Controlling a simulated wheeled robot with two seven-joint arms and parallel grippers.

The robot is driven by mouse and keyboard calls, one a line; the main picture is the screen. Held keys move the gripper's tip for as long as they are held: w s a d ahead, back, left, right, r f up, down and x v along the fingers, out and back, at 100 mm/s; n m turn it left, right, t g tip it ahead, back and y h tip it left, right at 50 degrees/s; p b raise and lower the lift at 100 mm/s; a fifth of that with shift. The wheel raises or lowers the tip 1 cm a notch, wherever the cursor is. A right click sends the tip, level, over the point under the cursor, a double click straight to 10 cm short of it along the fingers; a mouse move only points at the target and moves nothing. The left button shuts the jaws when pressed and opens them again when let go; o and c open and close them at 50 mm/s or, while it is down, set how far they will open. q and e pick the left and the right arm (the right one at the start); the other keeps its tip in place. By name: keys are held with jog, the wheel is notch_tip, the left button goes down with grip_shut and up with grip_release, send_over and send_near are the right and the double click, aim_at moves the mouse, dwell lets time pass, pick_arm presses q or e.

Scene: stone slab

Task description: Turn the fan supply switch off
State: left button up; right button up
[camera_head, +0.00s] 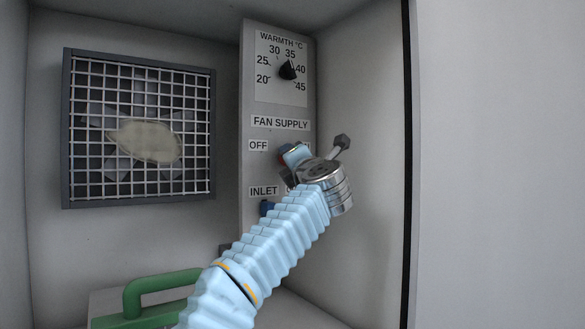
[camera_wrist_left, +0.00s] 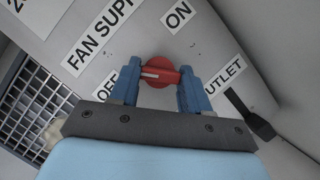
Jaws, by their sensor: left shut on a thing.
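The fan supply switch is a red round knob (camera_wrist_left: 160,72) with a white mark, seen in the left wrist view below the FAN SUPPLY label. Its white mark points left in that view, toward the side of the OFF label (camera_wrist_left: 106,88); the ON label (camera_wrist_left: 178,14) is above. My left gripper (camera_wrist_left: 158,82) has its two blue fingers on either side of the knob, shut on it. In the head view my left gripper (camera_head: 292,157) is at the panel (camera_head: 272,122) and mostly covers the knob. My right gripper is not in view.
A warmth dial (camera_head: 288,71) is above on the panel. A blue control (camera_head: 266,208) is near the INLET label. A dark lever (camera_wrist_left: 252,116) is near the OUTLET label. A grille-covered fan (camera_head: 140,130) is at left, a green handle (camera_head: 150,295) below.

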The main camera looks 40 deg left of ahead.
pick_arm(q)
jog(key=shift+f+n+y, duration=0.15)
jog(key=shift+n+y, duration=0.15)
jog(key=shift+n, duration=0.4)
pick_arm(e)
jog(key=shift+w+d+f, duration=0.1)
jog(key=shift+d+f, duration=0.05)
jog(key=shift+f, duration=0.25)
pick_arm(q)
jog(key=o, duration=1.1)
jog(key=shift+c, duration=0.2)
jog(key=b+v, duration=0.4)
jog(key=v, duration=0.9)
jog(key=shift+s+d+b, duration=0.2)
jog(key=shift+d+b, duration=0.15)
jog(key=shift+d, duration=0.05)
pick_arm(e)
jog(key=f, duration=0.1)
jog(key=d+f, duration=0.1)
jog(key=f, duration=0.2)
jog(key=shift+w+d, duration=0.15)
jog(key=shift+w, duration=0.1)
